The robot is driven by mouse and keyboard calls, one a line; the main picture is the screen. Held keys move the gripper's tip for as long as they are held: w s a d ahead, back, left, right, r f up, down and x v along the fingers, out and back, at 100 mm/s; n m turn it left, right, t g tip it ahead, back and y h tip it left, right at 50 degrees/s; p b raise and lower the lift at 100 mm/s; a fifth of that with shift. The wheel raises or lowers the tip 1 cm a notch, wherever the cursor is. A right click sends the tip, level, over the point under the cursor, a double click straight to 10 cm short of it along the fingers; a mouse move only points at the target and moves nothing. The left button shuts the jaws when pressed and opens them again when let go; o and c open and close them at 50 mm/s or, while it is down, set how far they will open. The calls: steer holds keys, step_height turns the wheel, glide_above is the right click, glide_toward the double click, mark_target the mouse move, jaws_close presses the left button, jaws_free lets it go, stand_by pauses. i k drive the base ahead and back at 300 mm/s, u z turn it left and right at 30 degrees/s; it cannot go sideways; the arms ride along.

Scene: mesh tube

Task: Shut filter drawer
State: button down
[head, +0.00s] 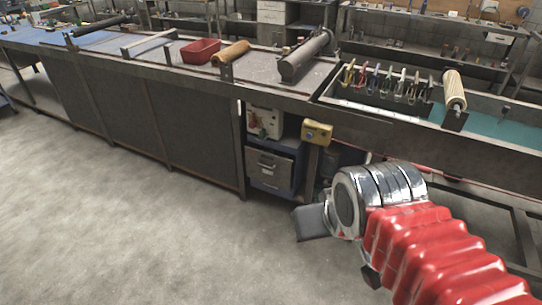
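A grey drawer front (270,167) with a handle shows in a low cabinet under the long workbench, near the middle of the head view. It looks like the filter drawer, but I cannot tell how far it stands out of the cabinet. My gripper (312,222) is at the end of my red-sleeved arm, to the right of and nearer than the drawer. It appears as a dark flat shape left of the silver wrist, apart from the drawer front. Its fingers do not show clearly, so I cannot tell whether it is open or shut.
The long workbench (185,123) bears a red tray (201,51) and several rolls. A yellow box (317,133) hangs at the bench edge, right of the drawer. A rack of tools (388,82) stands at the right. The grey floor (130,230) in front is clear.

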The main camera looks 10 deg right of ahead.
mark_target(276, 171)
steer(key=u, duration=0.2)
steer(key=i, duration=1.7)
steer(key=u, duration=1.25)
steer(key=i, duration=0.75)
steer(key=u, duration=0.5)
